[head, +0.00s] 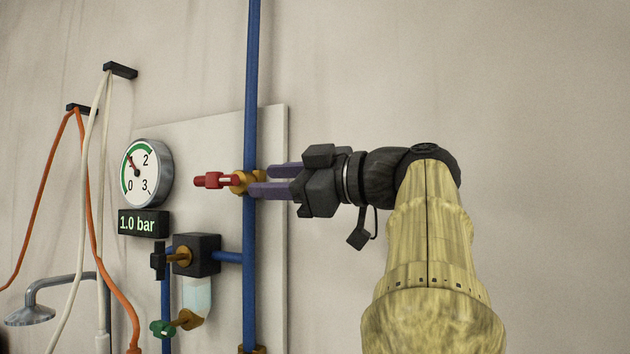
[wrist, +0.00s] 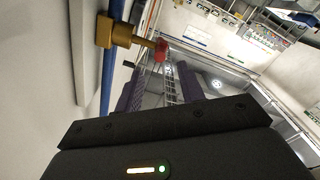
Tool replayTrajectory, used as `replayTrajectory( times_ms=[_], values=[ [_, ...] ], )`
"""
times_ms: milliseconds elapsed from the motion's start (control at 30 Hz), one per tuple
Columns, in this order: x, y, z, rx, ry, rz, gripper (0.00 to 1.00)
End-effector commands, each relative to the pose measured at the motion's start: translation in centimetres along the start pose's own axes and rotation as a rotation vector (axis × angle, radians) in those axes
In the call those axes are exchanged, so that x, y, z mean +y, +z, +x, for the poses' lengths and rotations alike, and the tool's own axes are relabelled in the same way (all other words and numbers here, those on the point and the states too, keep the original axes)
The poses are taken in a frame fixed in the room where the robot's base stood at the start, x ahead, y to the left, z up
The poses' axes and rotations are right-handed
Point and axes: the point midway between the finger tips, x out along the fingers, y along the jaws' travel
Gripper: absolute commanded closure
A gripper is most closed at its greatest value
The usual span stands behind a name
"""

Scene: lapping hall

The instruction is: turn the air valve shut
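The air valve has a brass body (head: 240,182) on the vertical blue pipe (head: 251,70) and a red handle (head: 213,180) that points left in the head view. In the wrist view, the brass body (wrist: 117,32) is at the upper left and the red handle (wrist: 161,49) is just beyond the fingertips. My gripper (head: 261,180) comes from the right, its two purple fingers apart with nothing seen held. Its fingertips are close to the brass body; I cannot tell whether they touch. A round gauge (head: 147,172) points near 1, and the display (head: 143,223) reads 1.0 bar.
A black regulator block (head: 197,254) with a clear bowl and a green knob (head: 162,328) is below the valve. Orange (head: 45,180) and white hoses hang from wall hooks at the left. The wall to the right is bare.

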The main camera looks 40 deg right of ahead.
Motion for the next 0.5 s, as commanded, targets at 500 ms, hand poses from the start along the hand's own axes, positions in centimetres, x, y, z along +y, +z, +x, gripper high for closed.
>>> replayTrajectory(
  times_ms=[500],
  values=[
    [0.0,0.0,-6.4,0.0,0.0,0.0,0.61]
  ],
)
